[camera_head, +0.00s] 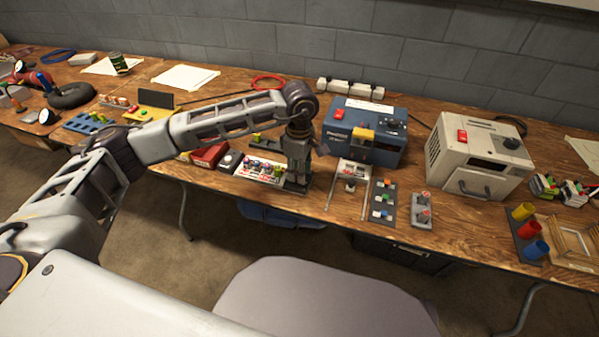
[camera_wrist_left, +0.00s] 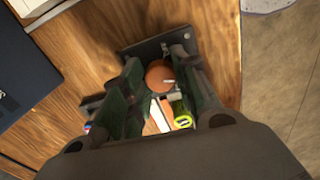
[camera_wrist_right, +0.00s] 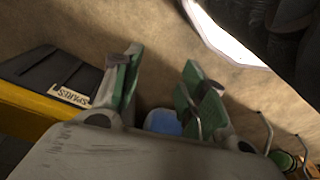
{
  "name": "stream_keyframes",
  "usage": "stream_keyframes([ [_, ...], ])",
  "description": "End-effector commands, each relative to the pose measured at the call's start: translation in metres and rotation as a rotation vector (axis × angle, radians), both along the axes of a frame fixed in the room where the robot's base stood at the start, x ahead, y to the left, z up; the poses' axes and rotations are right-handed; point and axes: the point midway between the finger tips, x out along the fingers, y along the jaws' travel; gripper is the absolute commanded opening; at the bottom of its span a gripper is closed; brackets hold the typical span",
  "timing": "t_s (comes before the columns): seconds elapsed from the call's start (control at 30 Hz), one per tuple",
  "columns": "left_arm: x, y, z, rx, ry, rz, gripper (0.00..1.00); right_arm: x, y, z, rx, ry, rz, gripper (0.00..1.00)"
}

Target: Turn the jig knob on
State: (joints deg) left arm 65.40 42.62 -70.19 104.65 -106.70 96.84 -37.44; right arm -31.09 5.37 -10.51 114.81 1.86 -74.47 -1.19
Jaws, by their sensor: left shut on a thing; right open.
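The jig knob is a round orange-brown knob (camera_wrist_left: 159,73) with a small pale mark, on a dark plate (camera_wrist_left: 143,50) at the table's front edge. In the left wrist view it sits between the two fingers of my left gripper (camera_wrist_left: 161,85), which is shut on it. In the head view my left gripper (camera_head: 297,177) points down over the jig and hides the knob. My right gripper (camera_wrist_right: 162,62) is open and empty over the floor, seen only in the right wrist view.
A white board with coloured parts (camera_head: 258,168) lies left of the left gripper. A blue box (camera_head: 352,148) and a beige box (camera_head: 447,155) stand to the right. In the right wrist view a dark bin labelled SPARES (camera_wrist_right: 35,68) is at the left.

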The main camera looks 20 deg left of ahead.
Motion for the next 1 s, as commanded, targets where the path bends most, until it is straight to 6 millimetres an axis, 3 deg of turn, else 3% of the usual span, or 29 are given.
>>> stream_keyframes([
  [0.7, -0.001, 0.001, -0.001, 0.001, -0.002, -0.509, 0.06, 0.011, 0.010, 0.041, 0.040, -0.086, 0.006, 0.42],
  [1.0, -0.001, 0.001, 0.000, 0.001, -0.003, -0.642, 0.06, 0.013, 0.012, 0.053, 0.050, -0.105, 0.008, 0.42],
])
